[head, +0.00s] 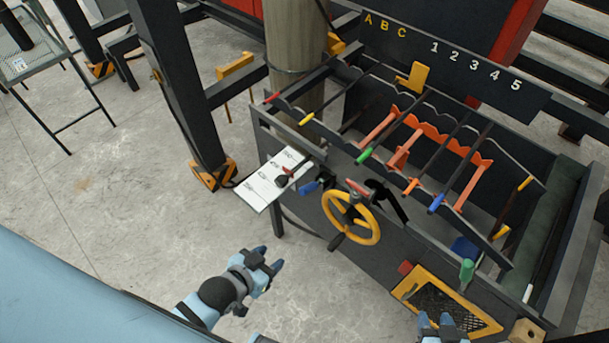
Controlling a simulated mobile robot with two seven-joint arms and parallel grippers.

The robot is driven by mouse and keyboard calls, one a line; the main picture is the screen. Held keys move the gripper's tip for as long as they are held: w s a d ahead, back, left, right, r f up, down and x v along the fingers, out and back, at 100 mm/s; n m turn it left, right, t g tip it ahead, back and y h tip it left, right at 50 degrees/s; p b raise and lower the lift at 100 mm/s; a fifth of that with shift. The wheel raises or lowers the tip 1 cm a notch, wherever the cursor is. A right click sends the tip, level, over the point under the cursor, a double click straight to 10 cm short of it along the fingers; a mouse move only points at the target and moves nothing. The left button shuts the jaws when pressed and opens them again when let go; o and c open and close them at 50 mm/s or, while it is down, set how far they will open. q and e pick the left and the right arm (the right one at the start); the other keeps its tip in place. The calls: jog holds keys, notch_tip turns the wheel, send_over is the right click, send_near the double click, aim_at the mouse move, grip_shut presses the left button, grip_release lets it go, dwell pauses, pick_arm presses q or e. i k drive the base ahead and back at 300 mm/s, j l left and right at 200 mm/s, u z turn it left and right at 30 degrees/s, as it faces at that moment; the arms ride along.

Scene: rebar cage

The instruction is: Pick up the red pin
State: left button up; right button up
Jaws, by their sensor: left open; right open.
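Several red things show in the head view, and I cannot tell for sure which is the red pin. A rod with a red tip (271,97) lies across the far left of the rebar rack (262,125). A small dark piece with a red part (287,172) lies on the white sheet (264,190) at the rack's left side. A red grip (359,188) sits above the yellow handwheel (374,226). My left gripper (269,259) is open and empty, below the sheet and left of the wheel. My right gripper (436,320) is open at the bottom edge, partly cut off.
Other rods have green (365,156), blue (437,203) and yellow tips, and stick out over the rack's front. A yellow-framed mesh panel (445,300) and a green handle (466,271) are near my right gripper.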

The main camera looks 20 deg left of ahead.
aim_at(358, 189)
jog(key=u, duration=0.2)
jog(key=k+j+z, duration=0.15)
jog(key=z, duration=0.3)
jog(key=k+z, duration=0.25)
jog(key=z, duration=0.2)
jog(key=k+j+z, duration=0.1)
jog(key=z, duration=0.3)
jog(key=k+l, duration=0.05)
jog(key=k, duration=0.05)
